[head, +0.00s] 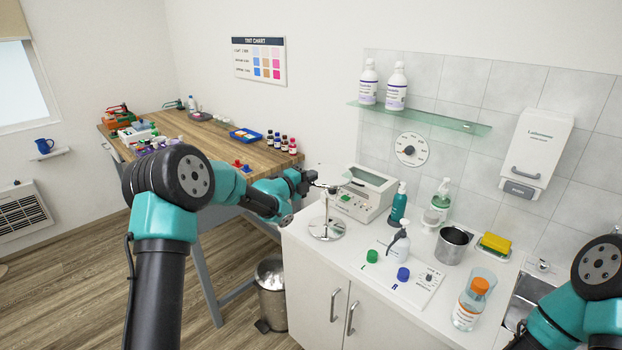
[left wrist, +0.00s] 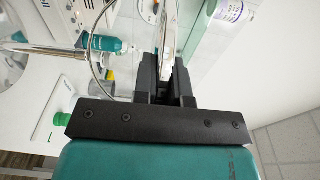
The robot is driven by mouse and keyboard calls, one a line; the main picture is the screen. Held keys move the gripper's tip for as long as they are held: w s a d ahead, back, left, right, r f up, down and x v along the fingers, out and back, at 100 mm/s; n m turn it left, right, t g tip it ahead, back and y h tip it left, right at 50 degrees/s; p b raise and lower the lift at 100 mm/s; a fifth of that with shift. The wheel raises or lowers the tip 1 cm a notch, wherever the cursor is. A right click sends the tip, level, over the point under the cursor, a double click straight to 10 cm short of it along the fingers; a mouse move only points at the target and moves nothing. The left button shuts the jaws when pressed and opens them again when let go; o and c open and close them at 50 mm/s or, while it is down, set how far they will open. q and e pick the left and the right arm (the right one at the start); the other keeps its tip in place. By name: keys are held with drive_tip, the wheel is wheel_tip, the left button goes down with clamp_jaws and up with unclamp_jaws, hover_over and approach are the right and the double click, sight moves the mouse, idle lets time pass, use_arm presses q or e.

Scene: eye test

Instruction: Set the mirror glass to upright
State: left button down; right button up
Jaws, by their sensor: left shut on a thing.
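The table mirror stands on the white counter, with its round base (head: 327,229) and a thin post. Its round mirror glass (head: 335,175) is tipped far over and looks close to flat, not upright. My left gripper (head: 309,178) is shut on the left edge of the glass. In the left wrist view the glass (left wrist: 168,32) shows nearly edge-on between the fingers of the left gripper (left wrist: 167,72). The mirror's base (left wrist: 12,68) and post also show at the left there. My right arm is at the lower right of the head view; its gripper is out of view.
A white boxy device (head: 363,192) stands close behind the mirror. A teal pump bottle (head: 398,207), a white spray bottle (head: 398,247) and a steel cup (head: 452,246) stand to the right. A glass shelf (head: 420,118) is above. The counter front beside the mirror base is clear.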

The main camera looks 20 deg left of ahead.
use_arm(q)
drive_tip(key=shift+r, duration=0.1)
drive_tip(key=shift+d+r+m+g+y, duration=0.15)
drive_tip(key=shift+r+m+g+y, duration=0.35)
drive_tip(key=shift+r+g+y, duration=0.5)
drive_tip(key=shift+w+d+r+m+g+y, duration=0.1)
drive_tip(key=shift+m+g+y, duration=0.15)
drive_tip(key=shift+g, duration=0.2)
drive_tip(key=shift+w+d+r+m+g+y, duration=0.1)
drive_tip(key=shift+m+g+y, duration=0.05)
drive_tip(key=shift+g+y, duration=0.25)
drive_tip(key=c, duration=1.2)
unclamp_jaws()
drive_tip(key=shift+o, duration=0.2)
drive_tip(key=shift+s+a+r, duration=0.1)
